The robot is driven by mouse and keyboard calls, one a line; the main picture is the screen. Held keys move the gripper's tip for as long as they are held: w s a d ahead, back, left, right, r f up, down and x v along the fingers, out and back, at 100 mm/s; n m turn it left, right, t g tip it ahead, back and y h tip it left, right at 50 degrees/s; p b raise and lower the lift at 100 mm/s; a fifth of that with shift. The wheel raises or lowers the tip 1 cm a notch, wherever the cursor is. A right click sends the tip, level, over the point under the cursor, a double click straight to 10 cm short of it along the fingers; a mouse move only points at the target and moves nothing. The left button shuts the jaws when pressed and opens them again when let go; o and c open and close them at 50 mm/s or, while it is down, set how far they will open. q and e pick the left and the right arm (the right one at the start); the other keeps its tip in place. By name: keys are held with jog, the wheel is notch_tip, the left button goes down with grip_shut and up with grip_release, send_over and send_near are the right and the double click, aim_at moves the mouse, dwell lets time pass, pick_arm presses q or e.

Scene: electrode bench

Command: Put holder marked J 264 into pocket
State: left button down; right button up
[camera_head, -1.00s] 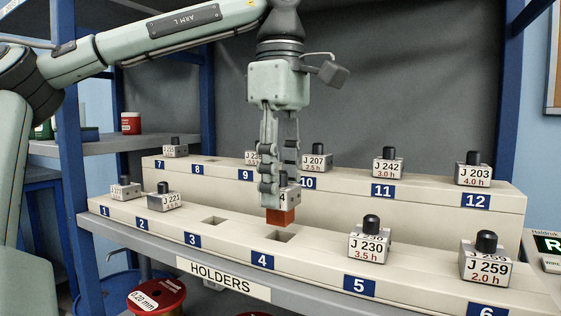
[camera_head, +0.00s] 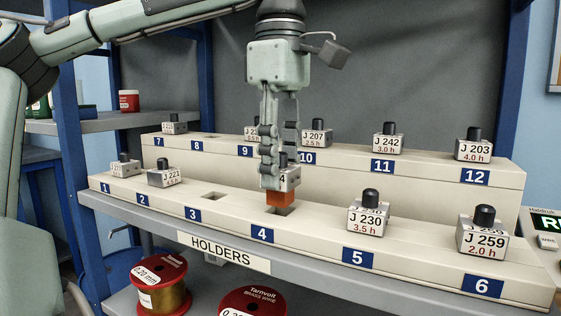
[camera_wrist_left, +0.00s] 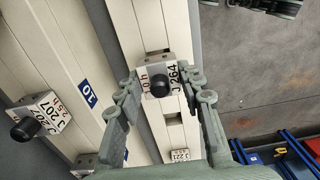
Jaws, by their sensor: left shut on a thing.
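The holder marked J 264 (camera_wrist_left: 173,74) is a grey block with a black knob; its label is readable in the left wrist view. In the head view the holder (camera_head: 289,180) shows an orange-brown lower part. My left gripper (camera_head: 279,165) is shut on it from above, a finger on each side, and holds it upright. The orange part is at the empty pocket 4 (camera_head: 284,211), over its back-left portion; I cannot tell whether its tip has entered. The left gripper's fingers also show in the left wrist view (camera_wrist_left: 161,92).
Holder J 230 (camera_head: 368,217) stands to the right at 5, and J 259 (camera_head: 483,240) at 6. Pocket 3 (camera_head: 214,196) is empty, with J 221 (camera_head: 164,179) left of it. A raised rear row holds J 207 (camera_head: 317,138), J 242 (camera_head: 388,144) and others close behind the gripper.

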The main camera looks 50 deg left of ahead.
jog(key=shift+s+a, duration=0.1)
jog(key=shift+a, duration=0.25)
pick_arm(q)
jog(key=shift+f, duration=0.4)
pick_arm(e)
jog(key=shift+d+f, duration=0.15)
jog(key=shift+f, duration=0.05)
pick_arm(q)
jog(key=shift+f+b, duration=0.75)
jog(key=shift+f, duration=0.5)
pick_arm(e)
jog(key=shift+f, duration=0.55)
pick_arm(q)
jog(key=c, duration=0.9)
grip_release()
notch_tip(320, 180, up, 8)
jog(key=shift+f, duration=0.2)
jog(key=shift+f, duration=0.1)
